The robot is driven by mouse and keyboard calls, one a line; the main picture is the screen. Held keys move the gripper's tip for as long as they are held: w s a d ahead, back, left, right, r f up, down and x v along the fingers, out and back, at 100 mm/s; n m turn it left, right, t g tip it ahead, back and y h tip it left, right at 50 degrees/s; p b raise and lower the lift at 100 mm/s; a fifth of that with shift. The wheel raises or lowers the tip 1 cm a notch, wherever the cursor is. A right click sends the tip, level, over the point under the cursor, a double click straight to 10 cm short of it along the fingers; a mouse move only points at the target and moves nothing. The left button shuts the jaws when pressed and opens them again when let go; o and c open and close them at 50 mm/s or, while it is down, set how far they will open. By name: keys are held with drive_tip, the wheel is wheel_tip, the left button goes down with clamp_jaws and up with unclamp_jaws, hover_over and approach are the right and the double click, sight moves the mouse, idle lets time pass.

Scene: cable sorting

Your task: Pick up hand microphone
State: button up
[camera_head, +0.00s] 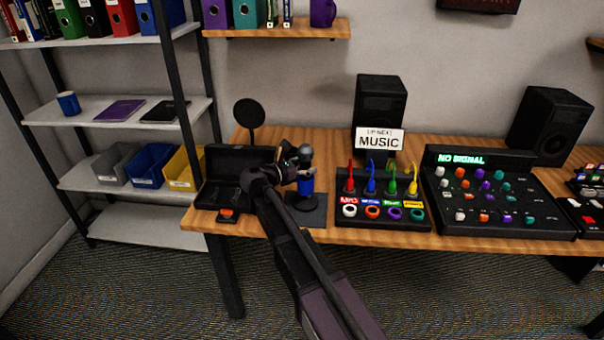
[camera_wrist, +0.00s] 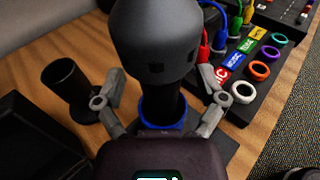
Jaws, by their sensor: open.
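My gripper (camera_head: 293,167) is at the microphone's left side in the head view. In the wrist view my gripper (camera_wrist: 160,88) has its fingers spread on either side of the neck, with gaps visible. The microphone's lower part is hidden by my gripper.
A dark mat (camera_head: 313,219) lies under the microphone. An open black case (camera_head: 222,162) is left, with a round black disc (camera_head: 249,113) behind. A cable box (camera_head: 385,212) with coloured plugs and rings is close on the right, then a mixer (camera_head: 500,200). A black cylinder (camera_wrist: 66,82) stands left.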

sight(306, 145)
idle(0.4)
clamp_jaws()
drive_tip(key=shift+r, duration=0.15)
wheel_tip(306, 145, up, 10)
drive_tip(key=p, duration=1)
idle(0.8)
drive_tip(key=shift+d, duration=0.1)
